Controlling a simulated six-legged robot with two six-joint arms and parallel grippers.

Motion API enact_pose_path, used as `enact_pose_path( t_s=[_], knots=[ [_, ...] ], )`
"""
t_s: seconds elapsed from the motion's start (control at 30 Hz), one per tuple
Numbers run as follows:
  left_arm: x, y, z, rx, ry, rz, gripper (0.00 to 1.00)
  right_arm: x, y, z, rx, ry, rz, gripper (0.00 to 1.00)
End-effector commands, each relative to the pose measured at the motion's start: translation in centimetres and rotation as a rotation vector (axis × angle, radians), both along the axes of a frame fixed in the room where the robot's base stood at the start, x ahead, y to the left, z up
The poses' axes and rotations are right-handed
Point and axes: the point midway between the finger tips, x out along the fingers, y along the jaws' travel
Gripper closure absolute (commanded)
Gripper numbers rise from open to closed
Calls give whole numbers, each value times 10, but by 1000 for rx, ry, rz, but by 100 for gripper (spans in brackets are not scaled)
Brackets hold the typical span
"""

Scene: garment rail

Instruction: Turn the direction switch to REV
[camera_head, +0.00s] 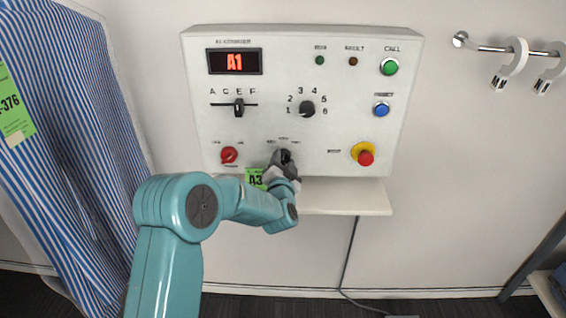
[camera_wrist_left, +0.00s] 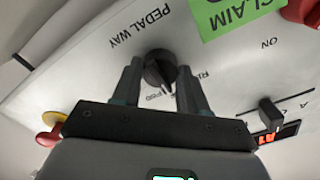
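The direction switch is a small black rotary knob (camera_wrist_left: 160,68) on the white control panel; in the head view this knob (camera_head: 285,155) is partly covered by my left gripper. My left gripper (camera_head: 285,168) is at the panel's lower middle. In the left wrist view its dark fingers (camera_wrist_left: 160,82) are apart, one on each side of the knob. Whether they touch it is not clear. The small printing around the knob is upside down and partly hidden, so I cannot read its setting. My right gripper is in neither view.
The panel (camera_head: 350,130) also has a red switch (camera_head: 229,155), slider (camera_head: 239,107), numbered dial (camera_head: 307,108), green button (camera_head: 389,66), blue button (camera_head: 381,109) and red stop button (camera_head: 365,155). A green tag (camera_head: 255,178) hangs beside the gripper. A shelf (camera_head: 345,197) sits below; striped cloth (camera_head: 70,130) hangs left.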

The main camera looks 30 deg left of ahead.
Motion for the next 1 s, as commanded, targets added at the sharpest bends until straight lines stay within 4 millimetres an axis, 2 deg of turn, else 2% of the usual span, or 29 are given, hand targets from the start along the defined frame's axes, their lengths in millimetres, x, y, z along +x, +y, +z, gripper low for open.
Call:
enact_pose_path(
  t_s=[0.17,0.33,0.7,1.0],
  knots=[
    [0,0,-1,-4,-3,1,87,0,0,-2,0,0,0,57],
    [0,0,-3,-39,-26,2,87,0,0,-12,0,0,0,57],
    [0,0,-6,-259,-161,0,87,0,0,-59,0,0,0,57],
    [0,0,-4,-452,-278,0,87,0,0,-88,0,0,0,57]
  ],
)
